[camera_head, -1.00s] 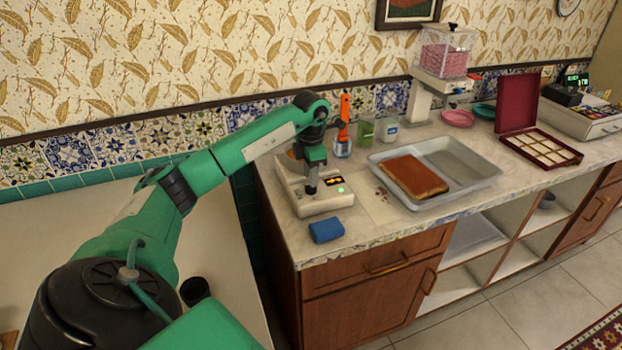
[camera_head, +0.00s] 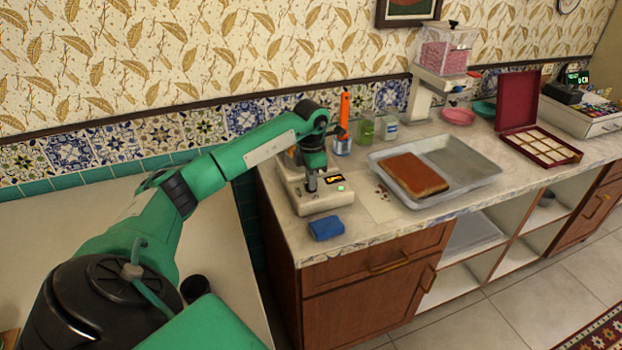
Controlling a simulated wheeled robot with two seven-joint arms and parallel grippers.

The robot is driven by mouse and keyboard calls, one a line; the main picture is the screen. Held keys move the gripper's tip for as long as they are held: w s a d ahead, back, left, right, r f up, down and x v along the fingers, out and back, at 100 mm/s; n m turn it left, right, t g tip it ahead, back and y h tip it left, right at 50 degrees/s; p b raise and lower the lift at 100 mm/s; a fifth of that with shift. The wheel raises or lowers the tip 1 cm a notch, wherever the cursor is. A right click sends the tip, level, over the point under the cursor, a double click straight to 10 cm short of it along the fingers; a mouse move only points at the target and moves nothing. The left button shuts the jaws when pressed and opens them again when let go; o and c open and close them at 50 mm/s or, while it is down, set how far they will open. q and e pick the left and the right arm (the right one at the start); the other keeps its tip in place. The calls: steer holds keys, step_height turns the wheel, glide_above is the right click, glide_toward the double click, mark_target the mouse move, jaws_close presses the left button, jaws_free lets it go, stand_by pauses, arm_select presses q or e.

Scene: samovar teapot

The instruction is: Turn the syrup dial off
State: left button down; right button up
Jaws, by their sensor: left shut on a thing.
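A white machine (camera_head: 322,201) with a small dark display (camera_head: 332,179) and a green light stands at the left end of the marble counter. My left gripper (camera_head: 311,186) points down onto the machine's top, just left of the display. It is shut on a small part there, which the fingers hide; I cannot tell whether this is the syrup dial or how it is turned. My right gripper is not in view.
A blue sponge (camera_head: 326,228) lies in front of the machine. An orange-handled tool in a jar (camera_head: 342,142), a green jar (camera_head: 365,127) and a tray (camera_head: 466,166) with a brown slab (camera_head: 414,175) stand to the right. An open red box (camera_head: 519,104) is farther right.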

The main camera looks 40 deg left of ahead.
arm_select(q)
steer(key=shift+n, duration=0.3)
steer(key=n, duration=0.3)
steer(key=shift+r+p, duration=0.1)
steer(key=shift+p, duration=0.2)
steer(key=n, duration=0.2)
steer(key=shift+n, duration=0.3)
steer(key=n+p, duration=0.1)
steer(key=n, duration=0.4)
steer(key=shift+n, duration=0.3)
steer(key=n+p, duration=0.1)
steer(key=n, duration=0.4)
steer(key=shift+n, duration=0.4)
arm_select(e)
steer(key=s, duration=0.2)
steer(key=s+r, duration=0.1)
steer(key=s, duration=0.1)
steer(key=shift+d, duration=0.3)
arm_select(q)
steer(key=shift+n, duration=0.3)
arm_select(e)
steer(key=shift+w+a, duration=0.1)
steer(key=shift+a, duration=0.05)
